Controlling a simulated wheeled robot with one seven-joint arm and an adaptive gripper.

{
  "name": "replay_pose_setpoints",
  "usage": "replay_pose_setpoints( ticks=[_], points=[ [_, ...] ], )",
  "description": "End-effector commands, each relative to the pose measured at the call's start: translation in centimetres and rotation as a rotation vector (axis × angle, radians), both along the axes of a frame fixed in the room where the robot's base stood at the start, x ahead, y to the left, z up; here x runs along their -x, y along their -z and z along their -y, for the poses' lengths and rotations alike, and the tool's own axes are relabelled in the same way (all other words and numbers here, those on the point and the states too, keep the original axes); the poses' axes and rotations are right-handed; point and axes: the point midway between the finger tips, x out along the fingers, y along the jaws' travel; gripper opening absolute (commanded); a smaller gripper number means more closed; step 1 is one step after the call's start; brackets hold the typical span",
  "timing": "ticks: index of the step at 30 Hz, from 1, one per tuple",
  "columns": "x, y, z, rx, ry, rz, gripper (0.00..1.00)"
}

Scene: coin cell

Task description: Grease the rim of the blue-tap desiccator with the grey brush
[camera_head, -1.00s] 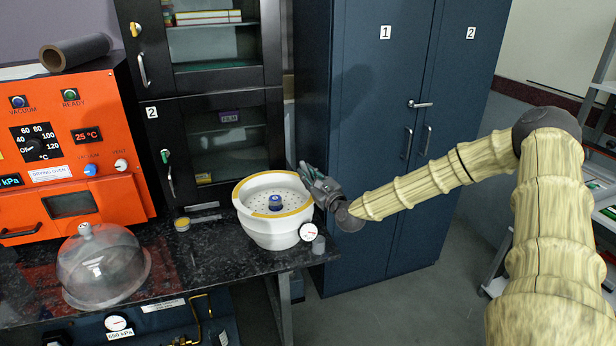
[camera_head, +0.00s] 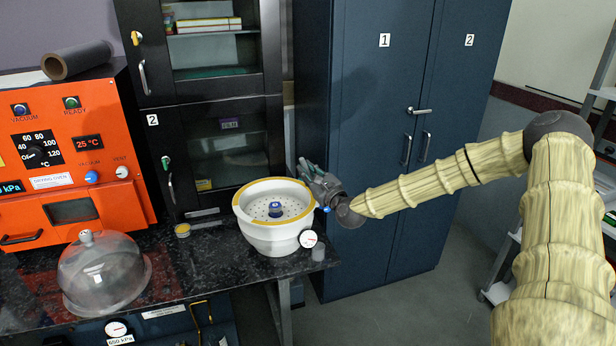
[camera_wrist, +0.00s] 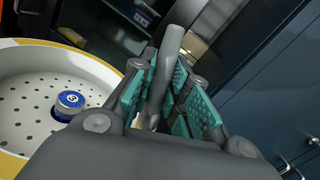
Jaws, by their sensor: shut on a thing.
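The white desiccator base (camera_head: 275,235) stands open on the black bench, with a perforated plate inside. A yellow band shows along much of its rim (camera_head: 245,208); I cannot tell whether it runs all the way round. A blue spot, possibly its tap (camera_head: 326,209), shows at its right side. My gripper (camera_head: 308,172) is at the right of the rim. In the wrist view my gripper (camera_wrist: 165,95) is shut on the grey brush (camera_wrist: 172,45), whose handle stands tilted between the teal finger pads. The brush's bristles are hidden, so I cannot tell whether they touch the rim.
A blue-topped jar (camera_head: 275,209) sits on the plate inside. A clear dome lid (camera_head: 100,275) and a small yellow-topped tin (camera_head: 182,230) are on the bench. An orange oven (camera_head: 70,160), a black cabinet (camera_head: 215,150) and a blue cupboard (camera_head: 375,150) stand close by.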

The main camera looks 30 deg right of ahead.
Motion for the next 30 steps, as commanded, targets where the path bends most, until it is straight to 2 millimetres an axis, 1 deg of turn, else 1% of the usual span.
replay_pose_setpoints(
  ticks=[1, 15, 30],
  points=[
    [0.0, -0.5, 0.0, -0.001, 0.000, 0.001, 0.01],
    [0.0, -3.0, 0.0, -0.001, 0.000, 0.000, 0.01],
    [0.0, -3.1, 0.0, -0.001, 0.001, 0.000, 0.01]
  ],
)
